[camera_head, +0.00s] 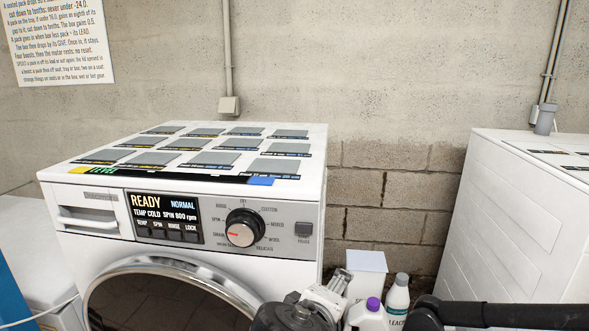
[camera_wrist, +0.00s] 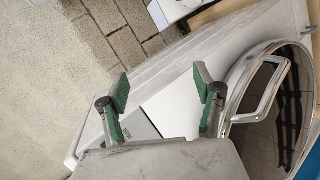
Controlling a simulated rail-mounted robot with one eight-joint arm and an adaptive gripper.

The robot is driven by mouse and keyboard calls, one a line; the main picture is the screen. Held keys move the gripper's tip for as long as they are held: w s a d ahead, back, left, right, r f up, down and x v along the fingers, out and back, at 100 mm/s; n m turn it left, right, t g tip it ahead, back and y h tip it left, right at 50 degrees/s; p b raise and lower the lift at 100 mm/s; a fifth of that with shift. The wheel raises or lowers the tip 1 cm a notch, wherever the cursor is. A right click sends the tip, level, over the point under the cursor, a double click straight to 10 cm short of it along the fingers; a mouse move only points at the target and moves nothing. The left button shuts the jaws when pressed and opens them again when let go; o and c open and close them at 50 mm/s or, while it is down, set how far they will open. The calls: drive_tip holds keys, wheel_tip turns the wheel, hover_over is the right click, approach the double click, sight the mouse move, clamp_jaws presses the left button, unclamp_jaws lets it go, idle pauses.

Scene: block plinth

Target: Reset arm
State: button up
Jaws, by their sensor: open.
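My gripper (camera_wrist: 161,85) shows in the wrist view with its two green-padded fingers spread wide apart. Nothing is held between the fingers. A white surface with a light box-like shape lies behind them, and no contact with it is visible. Parts of my arm cross the bottom right of the head view, in front of the washing machine (camera_head: 75,187). I cannot make out the fingertips there. The machine's panel display (camera_head: 166,217) reads READY, NORMAL, TEMP COLD and SPIN 800 rpm. Several grey pads (camera_head: 153,158) lie in rows on its top.
A round chrome-rimmed door (camera_wrist: 234,98) with a handle is right of my fingers in the wrist view. A purple-capped jug (camera_head: 369,318) and a white bottle (camera_head: 397,294) stand low beside the machine. Another white unit (camera_head: 510,215) stands at right. The wall (camera_head: 400,80) is behind.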

drive_tip(key=s+d+f+m+g+y, duration=0.1)
drive_tip(key=s+d+f+m+y, duration=0.1)
drive_tip(key=d+m, duration=0.3)
drive_tip(key=s+d+f+m+g+y, duration=0.2)
drive_tip(key=s+d+m, duration=0.1)
drive_tip(key=d+m, duration=0.3)
drive_tip(key=shift+d, duration=1.35)
drive_tip(key=shift+f, duration=0.15)
drive_tip(key=shift+c, duration=0.5)
